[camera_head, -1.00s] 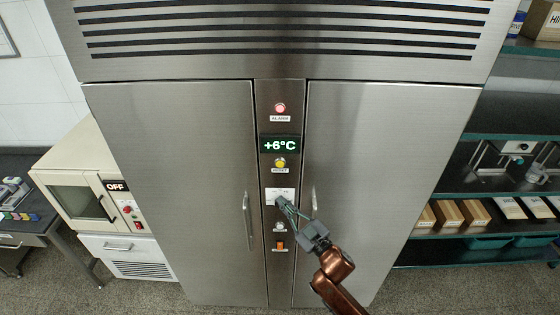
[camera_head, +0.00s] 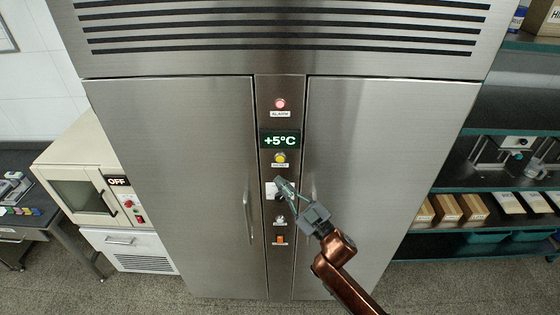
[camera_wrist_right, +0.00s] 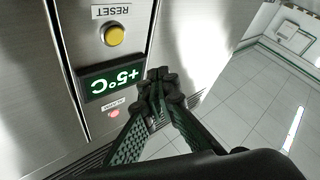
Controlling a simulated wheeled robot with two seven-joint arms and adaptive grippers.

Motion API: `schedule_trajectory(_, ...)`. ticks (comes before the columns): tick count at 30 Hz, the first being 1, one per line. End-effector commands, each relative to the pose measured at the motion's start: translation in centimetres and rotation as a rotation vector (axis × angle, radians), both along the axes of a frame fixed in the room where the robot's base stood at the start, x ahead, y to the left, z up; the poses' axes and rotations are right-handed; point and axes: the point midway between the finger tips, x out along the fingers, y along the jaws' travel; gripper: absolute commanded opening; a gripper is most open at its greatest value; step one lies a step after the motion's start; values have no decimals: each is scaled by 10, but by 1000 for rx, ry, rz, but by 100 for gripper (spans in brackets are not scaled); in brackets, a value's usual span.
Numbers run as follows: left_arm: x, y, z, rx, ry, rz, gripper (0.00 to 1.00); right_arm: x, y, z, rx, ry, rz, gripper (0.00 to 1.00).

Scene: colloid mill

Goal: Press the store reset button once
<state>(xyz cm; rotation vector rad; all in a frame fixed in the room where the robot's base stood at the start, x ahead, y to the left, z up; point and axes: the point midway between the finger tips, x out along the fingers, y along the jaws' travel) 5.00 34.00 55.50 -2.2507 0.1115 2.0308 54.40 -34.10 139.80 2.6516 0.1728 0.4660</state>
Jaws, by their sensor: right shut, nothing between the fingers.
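The yellow reset button (camera_head: 280,158) sits on the steel cabinet's centre strip, below the green display (camera_head: 280,140) reading +5°C. In the right wrist view the button (camera_wrist_right: 115,35) shows large under its RESET label (camera_wrist_right: 112,11), with the display (camera_wrist_right: 112,80) beside it. My right gripper (camera_head: 279,181) is shut and empty, its tips a little below the button in the head view. In the wrist view the shut fingertips (camera_wrist_right: 160,78) are to the right of the button, apart from it. My left gripper is not in view.
A red alarm lamp (camera_head: 280,104) is above the display. A white plate (camera_head: 270,190), a keyed switch (camera_head: 280,221) and an orange switch (camera_head: 280,240) are lower on the strip. Door handles (camera_head: 248,217) flank it. An oven-like unit (camera_head: 85,190) stands left; shelves (camera_head: 500,190) stand right.

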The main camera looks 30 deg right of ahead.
Motion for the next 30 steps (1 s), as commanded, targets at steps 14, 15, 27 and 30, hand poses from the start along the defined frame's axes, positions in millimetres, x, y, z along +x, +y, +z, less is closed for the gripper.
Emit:
schedule_trajectory(14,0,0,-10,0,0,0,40,52,-32,0,0,0,-1,0)
schedule_trajectory(15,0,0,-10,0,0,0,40,54,-34,0,0,0,-1,0)
schedule_trajectory(27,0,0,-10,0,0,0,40,61,-38,0,1,0,-1,0)
schedule_trajectory(30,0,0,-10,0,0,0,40,61,-38,0,1,0,-1,0)
